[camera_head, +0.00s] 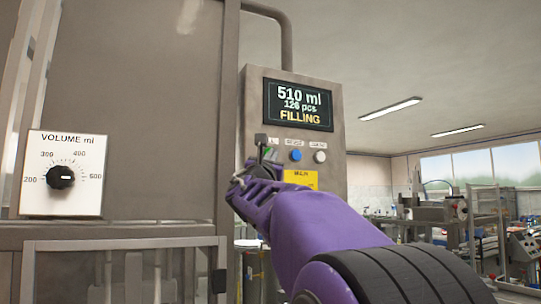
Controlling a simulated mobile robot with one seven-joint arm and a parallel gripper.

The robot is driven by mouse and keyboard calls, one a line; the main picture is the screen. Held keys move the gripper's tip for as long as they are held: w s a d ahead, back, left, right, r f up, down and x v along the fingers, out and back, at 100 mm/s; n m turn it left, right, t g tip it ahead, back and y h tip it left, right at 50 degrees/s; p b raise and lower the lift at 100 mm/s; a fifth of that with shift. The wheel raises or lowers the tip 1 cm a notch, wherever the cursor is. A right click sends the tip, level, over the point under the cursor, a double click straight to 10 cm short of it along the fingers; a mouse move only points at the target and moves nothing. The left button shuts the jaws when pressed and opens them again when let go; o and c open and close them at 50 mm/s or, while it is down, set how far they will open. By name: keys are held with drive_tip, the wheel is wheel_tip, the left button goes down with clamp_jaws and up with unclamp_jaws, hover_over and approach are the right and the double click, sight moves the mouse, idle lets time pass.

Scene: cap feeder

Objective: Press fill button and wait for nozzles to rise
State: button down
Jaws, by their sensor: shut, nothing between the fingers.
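A grey control panel (330,107) stands upright ahead of me. Its screen (298,105) reads "510 ml", a line that looks like "126 pcs", and "FILLING" in yellow. Below the screen are a blue button (295,155) and a white button (320,156) under small labels. A bit of green, seemingly another button (267,152), shows just above my gripper, and its label is mostly covered. My gripper (262,144) is shut and empty, at the end of my purple arm, in front of the panel's left side. I cannot tell whether it touches the green button. No nozzles are visible.
A volume dial plate (62,205) with a black knob is on the machine at left. A yellow label (301,179) is on the panel below the buttons. Benches with equipment (455,215) stand in the right background. The space right of the panel looks open.

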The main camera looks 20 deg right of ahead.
drive_tip(key=shift+s+b, duration=0.3)
drive_tip(key=shift+s, duration=0.3)
drive_tip(key=s+b, duration=0.2)
drive_tip(key=s, duration=0.3)
drive_tip(key=shift+d+b, duration=0.1)
drive_tip(key=shift+b, duration=0.2)
idle(0.6)
